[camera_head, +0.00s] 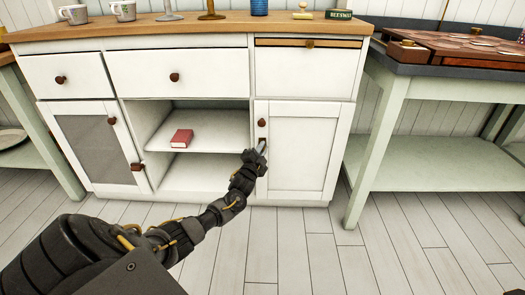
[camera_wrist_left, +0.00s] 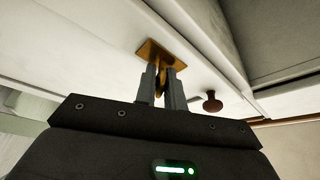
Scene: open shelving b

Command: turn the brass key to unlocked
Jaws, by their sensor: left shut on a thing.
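The brass key (camera_wrist_left: 161,78) sits in a brass plate (camera_wrist_left: 158,50) on the white cabinet door, seen in the left wrist view. My left gripper (camera_wrist_left: 163,85) is shut on the key, with one finger on each side of it. In the head view my left gripper (camera_head: 261,148) reaches the upper left part of the right cabinet door (camera_head: 303,150), just below its round brown knob (camera_head: 262,122). There the gripper hides most of the key and plate. How far the key is turned cannot be told.
An open shelf with a red book (camera_head: 181,138) lies left of the door. Drawers (camera_head: 178,75) run above. A wooden top (camera_head: 230,24) carries cups, candlesticks and a green box. A pale green table (camera_head: 430,160) stands to the right. The plank floor in front is clear.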

